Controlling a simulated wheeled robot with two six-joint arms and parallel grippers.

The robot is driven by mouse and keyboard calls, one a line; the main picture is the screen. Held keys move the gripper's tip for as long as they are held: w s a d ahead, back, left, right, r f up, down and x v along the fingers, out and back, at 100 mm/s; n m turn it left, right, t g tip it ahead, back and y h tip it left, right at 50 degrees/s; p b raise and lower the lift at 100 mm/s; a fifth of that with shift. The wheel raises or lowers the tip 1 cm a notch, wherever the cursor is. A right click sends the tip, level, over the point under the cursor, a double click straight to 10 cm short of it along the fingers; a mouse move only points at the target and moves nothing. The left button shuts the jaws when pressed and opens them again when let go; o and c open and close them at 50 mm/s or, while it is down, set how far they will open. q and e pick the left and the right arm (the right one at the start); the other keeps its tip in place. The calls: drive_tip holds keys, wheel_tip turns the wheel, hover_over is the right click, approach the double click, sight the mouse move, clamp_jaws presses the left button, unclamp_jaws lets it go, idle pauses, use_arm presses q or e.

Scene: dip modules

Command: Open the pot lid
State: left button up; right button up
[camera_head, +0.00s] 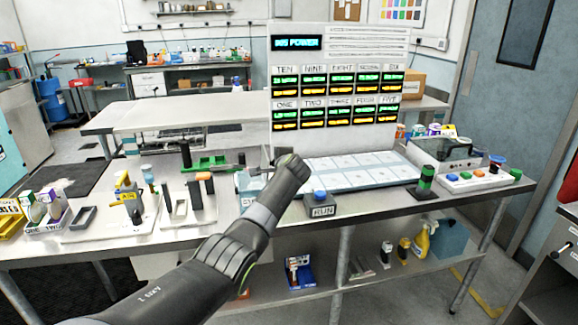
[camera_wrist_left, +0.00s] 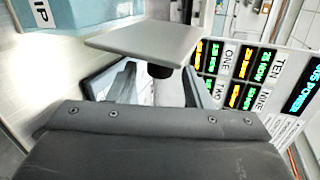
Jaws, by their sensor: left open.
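The lid is a flat grey square plate (camera_wrist_left: 150,42) with a short black knob (camera_wrist_left: 160,71), close in front of my left gripper in the left wrist view. A pale blue pot (camera_wrist_left: 85,14) with a partly cut-off label ending in "IP" shows behind the plate. In the head view the pot (camera_head: 244,182) stands on the bench, partly hidden by my left arm. My left gripper (camera_wrist_left: 160,90) is open, with dark fingers on either side of the knob; I cannot tell whether they touch it. In the head view my wrist mostly hides the gripper. My right gripper is not in view.
A RUN block (camera_head: 321,209) with a blue button stands right of my arm. A display panel (camera_head: 340,95) rises behind a pale gridded board (camera_head: 350,171). Holders and tools crowd the bench's left. A green-and-black post (camera_head: 426,182) and button box (camera_head: 470,180) are at right.

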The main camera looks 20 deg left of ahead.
use_arm(q)
drive_tip(key=b+v, duration=0.1)
drive_tip(key=v, duration=1.3)
drive_tip(key=shift+s+d, duration=0.15)
drive_tip(key=shift+s, duration=0.2)
drive_tip(key=shift+r, duration=0.1)
